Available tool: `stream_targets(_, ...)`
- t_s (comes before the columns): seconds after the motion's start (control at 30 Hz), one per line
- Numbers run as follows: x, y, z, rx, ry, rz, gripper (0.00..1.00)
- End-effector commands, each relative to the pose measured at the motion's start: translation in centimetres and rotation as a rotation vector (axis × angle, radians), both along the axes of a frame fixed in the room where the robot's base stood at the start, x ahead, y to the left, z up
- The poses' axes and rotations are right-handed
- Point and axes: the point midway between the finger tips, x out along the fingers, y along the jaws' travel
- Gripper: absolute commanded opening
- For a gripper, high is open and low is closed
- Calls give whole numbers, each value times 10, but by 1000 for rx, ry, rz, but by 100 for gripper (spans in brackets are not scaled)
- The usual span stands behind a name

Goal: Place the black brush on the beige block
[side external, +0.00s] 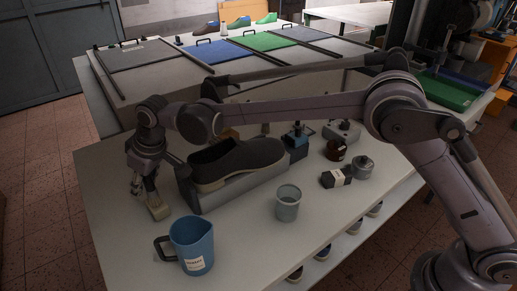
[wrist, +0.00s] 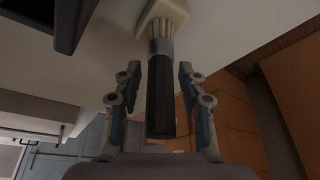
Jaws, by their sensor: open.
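The black brush (wrist: 160,95) shows in the wrist view with its dark handle between my gripper's fingers, a gap on each side. Its pale bristle end meets the beige block (wrist: 163,14) at the top of that view; I cannot tell how firmly it rests there. In the side view the beige block (side external: 158,209) sits near the table's left edge, just below my gripper (side external: 142,187). My gripper (wrist: 159,74) is open around the handle. In the side view the brush is mostly hidden by my fingers.
A black shoe (side external: 240,160) on a grey stand (side external: 235,191) is right of my gripper. A blue jug (side external: 192,247) stands in front, with a clear cup (side external: 288,204) to its right. Jars and a small labelled box (side external: 336,179) stand farther right. The table's left edge is close.

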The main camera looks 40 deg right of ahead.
Motion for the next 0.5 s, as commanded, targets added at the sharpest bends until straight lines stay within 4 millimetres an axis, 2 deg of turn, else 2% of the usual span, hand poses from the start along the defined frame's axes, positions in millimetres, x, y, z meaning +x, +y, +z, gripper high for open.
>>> stream_targets(0.17, -7, -5, 21, 0, 0, 0, 41)
stream_targets(0.5, -28, -20, 82, 0, 0, 0, 41)
